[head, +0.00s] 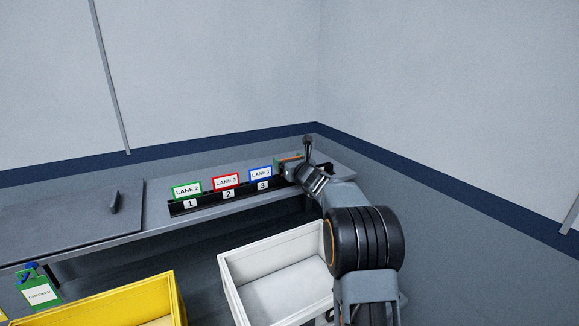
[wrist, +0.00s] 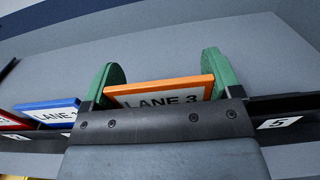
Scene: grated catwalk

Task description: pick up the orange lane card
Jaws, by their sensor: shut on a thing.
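The orange-framed lane card (wrist: 158,92) stands between the green fingers of my gripper (wrist: 160,72) in the wrist view, and its white face reads LANE 3. The fingers are shut on its two side edges. The card's lower part is hidden behind my gripper's dark front plate. In the head view, a sliver of orange (head: 291,158) shows at my gripper (head: 290,163), at the right part of the black card rack (head: 212,201). I cannot tell whether the card's bottom edge is still in the rack.
Green (head: 187,189), red (head: 226,181) and blue (head: 261,173) framed cards stand in the rack left of my gripper, above slots 1, 2 and 3. A slot label 5 (wrist: 279,123) shows at right. A white bin (head: 275,240) and a yellow bin (head: 120,297) stand below the shelf's front edge.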

